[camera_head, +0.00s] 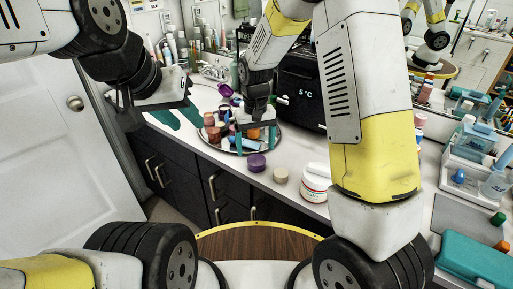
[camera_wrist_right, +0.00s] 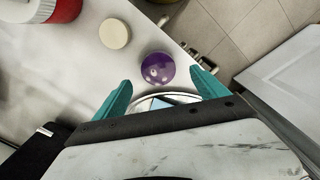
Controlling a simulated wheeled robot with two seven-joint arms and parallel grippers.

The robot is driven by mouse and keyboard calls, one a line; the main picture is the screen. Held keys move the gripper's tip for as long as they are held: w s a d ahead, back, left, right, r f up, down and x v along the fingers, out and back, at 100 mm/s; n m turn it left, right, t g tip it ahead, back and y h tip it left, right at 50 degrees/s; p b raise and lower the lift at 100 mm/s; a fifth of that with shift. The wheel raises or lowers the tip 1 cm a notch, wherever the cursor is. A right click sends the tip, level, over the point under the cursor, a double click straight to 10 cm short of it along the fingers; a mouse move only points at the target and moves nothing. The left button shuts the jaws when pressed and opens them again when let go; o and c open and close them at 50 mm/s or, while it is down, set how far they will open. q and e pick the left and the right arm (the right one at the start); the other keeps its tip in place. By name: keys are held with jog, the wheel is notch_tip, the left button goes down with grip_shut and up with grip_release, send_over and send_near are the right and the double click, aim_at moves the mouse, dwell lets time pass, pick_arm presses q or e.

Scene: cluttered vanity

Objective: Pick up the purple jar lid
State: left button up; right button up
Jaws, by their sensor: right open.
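The purple jar lid (camera_head: 256,163) is round and lies on the white counter near its front edge, just in front of the round tray. In the right wrist view the purple lid (camera_wrist_right: 157,68) shows ahead of and between the fingertips. My right gripper (camera_head: 255,143) is open and empty, with teal fingers above the tray's near side, close behind the lid. In its own wrist view my right gripper (camera_wrist_right: 160,78) has its fingers apart on either side of the lid's near edge, with no clear contact. My left gripper (camera_head: 178,118) is open and empty at the left, near the counter's edge.
A cream lid (camera_head: 281,175) and a white-and-red jar (camera_head: 315,184) stand right of the purple lid. The round tray (camera_head: 212,146) holds several small bottles. A dark appliance (camera_head: 300,92) stands behind. A teal case (camera_head: 472,262) lies at the right.

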aim_at(257, 160)
jog(key=f, duration=0.5)
jog(key=shift+s+d+f, duration=0.15)
jog(key=shift+d+f, duration=0.05)
jog(key=shift+c, duration=0.2)
jog(key=c, duration=1.3)
jog(key=shift+c, duration=0.2)
jog(key=shift+r, duration=0.1)
